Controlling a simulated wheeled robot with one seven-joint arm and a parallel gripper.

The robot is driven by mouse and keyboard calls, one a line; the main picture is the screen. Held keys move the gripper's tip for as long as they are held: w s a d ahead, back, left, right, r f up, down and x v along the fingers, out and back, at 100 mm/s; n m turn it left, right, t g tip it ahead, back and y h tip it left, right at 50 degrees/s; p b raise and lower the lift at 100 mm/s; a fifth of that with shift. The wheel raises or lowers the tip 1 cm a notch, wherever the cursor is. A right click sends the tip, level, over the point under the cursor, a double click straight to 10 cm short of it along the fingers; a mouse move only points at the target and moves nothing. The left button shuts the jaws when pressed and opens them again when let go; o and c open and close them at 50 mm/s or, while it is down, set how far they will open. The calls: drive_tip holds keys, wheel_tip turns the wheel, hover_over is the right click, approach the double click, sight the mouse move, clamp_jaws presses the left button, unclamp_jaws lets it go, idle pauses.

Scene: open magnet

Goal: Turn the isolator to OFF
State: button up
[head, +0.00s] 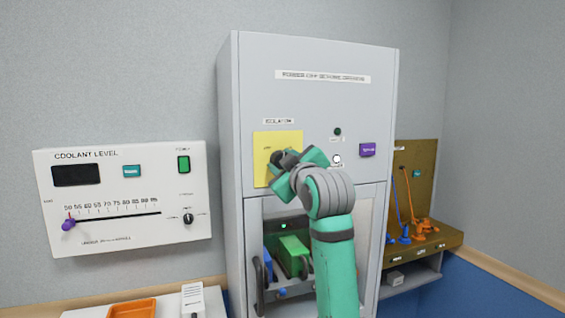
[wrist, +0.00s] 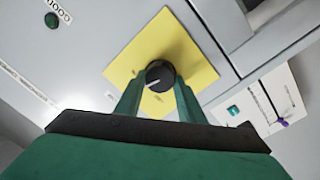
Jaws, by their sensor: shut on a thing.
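The isolator is a dark round knob (wrist: 158,76) with a pale pointer line, set on a yellow square plate (wrist: 189,50) on the grey cabinet's front. In the head view the plate (head: 291,140) sits under the isolator label (head: 278,121), and my arm covers most of the knob. My gripper (wrist: 158,84) is shut on the knob, one green finger on each side of it. In the head view my gripper (head: 285,160) is at the plate. The markings around the knob are too small or hidden to read.
A white coolant panel (head: 125,240) with a purple slider (head: 68,225) is on the wall at left. The cabinet's open lower bay holds a green module (head: 294,255) and a blue one below my gripper. A purple button (head: 367,150) is right of the plate.

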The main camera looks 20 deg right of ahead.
drive_tip(key=shift+f+n+y, duration=0.1)
drive_tip(key=shift+n+y, duration=0.15)
drive_tip(key=shift+n, duration=2.9)
drive_tip(key=shift+f+n+y, duration=0.1)
drive_tip(key=shift+n+y, duration=0.15)
drive_tip(key=shift+n, duration=2.9)
drive_tip(key=o, duration=1)
drive_tip(key=shift+o, duration=0.2)
drive_tip(key=shift+a, duration=0.1)
